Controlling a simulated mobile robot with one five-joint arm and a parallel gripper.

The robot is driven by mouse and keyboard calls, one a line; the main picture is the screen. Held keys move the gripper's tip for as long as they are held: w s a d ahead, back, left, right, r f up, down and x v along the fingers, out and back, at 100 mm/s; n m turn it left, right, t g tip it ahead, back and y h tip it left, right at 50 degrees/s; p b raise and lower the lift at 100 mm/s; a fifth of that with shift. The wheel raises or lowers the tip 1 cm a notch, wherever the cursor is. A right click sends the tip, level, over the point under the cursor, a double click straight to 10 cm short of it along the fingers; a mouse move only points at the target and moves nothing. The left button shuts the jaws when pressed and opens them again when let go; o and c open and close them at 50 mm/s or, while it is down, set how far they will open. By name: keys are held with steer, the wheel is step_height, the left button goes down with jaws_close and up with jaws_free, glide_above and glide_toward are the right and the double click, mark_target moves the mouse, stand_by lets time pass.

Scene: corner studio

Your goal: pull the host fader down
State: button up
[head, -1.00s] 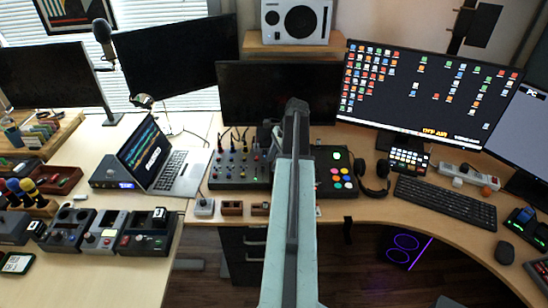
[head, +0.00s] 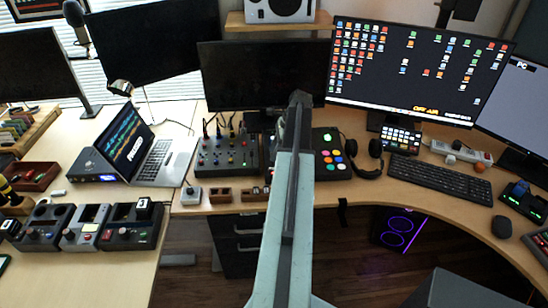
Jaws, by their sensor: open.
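A dark mixer panel (head: 228,157) with small coloured knobs stands on the desk left of my arm. A host fader cannot be picked out on it at this size, and no readable label marks one. My arm rises through the middle of the head view and covers the desk right of the mixer. My gripper does not show; the far end of the arm hides what lies behind it.
A pad with coloured buttons (head: 331,154) is right of my arm. An open laptop (head: 148,148) stands left of the mixer. Small boxes (head: 220,196) sit along the desk's front edge. A keyboard (head: 440,178) and mouse (head: 502,227) are at right.

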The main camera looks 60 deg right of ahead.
jaws_close()
steer(key=shift+w, duration=0.1)
stand_by(1.3)
